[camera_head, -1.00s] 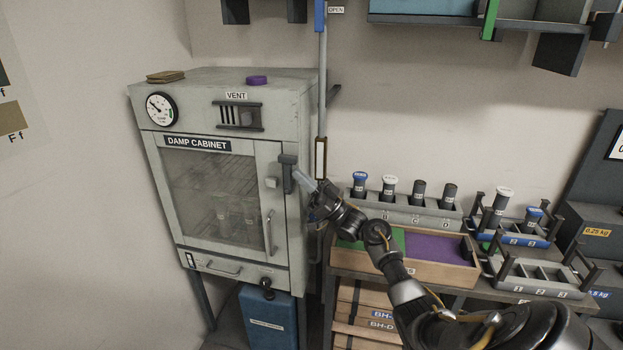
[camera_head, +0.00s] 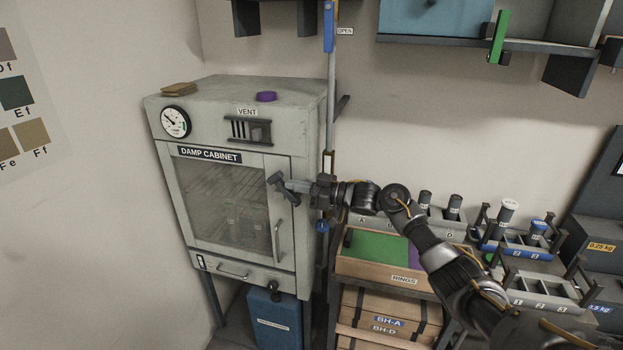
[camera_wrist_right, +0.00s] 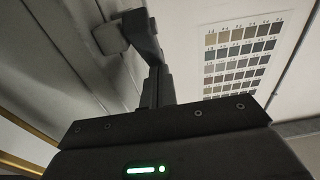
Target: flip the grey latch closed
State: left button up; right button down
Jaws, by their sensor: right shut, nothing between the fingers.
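The grey latch (camera_head: 283,190) is on the right front edge of the damp cabinet (camera_head: 180,220). Its bar is tilted, the upper end leaning left toward the glass door (camera_head: 222,200). My right gripper (camera_head: 291,186) is shut and empty, its fingertips at the right side of the latch, touching it or very close. In the right wrist view the shut fingers (camera_wrist_right: 158,87) point up at the latch (camera_wrist_right: 143,35), which lies right by their tips beside a small block. The fingers hide part of the latch. My left gripper is not in view.
A vertical pole with a blue handle (camera_head: 328,27) stands just right of the cabinet, close to my right wrist. A bench with a rings tray (camera_head: 402,279) and vial racks (camera_head: 515,240) lies below my right arm. Wall shelves (camera_head: 455,39) hang above.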

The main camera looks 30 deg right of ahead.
aim_at(280, 174)
jog(key=shift+w+a+g+h, duration=0.3)
jog(key=shift+w+a+f, duration=0.35)
jog(key=shift+w+a, duration=0.3)
jog(key=shift+a, duration=0.05)
jog(key=shift+w+a+f+b, duration=0.1)
jog(key=shift+w+a+b, duration=0.05)
jog(key=shift+b, duration=0.2)
dwell(0.4)
jog(key=r+p, duration=0.1)
jog(key=d+r+p, duration=0.1)
jog(key=r+p, duration=0.1)
jog(key=s+r+p, duration=0.1)
jog(key=r, duration=0.1)
jog(key=shift+d, duration=0.25)
jog(key=shift+s+d+f+b, duration=0.55)
jog(key=shift+s+b, duration=0.15)
jog(key=shift+b, duration=0.3)
jog(key=s+d+r+b, duration=0.2)
jog(key=s+d+r, duration=0.1)
jog(key=s+d, duration=0.2)
jog(key=shift+d+r+b, duration=0.2)
jog(key=shift+d+b, duration=0.15)
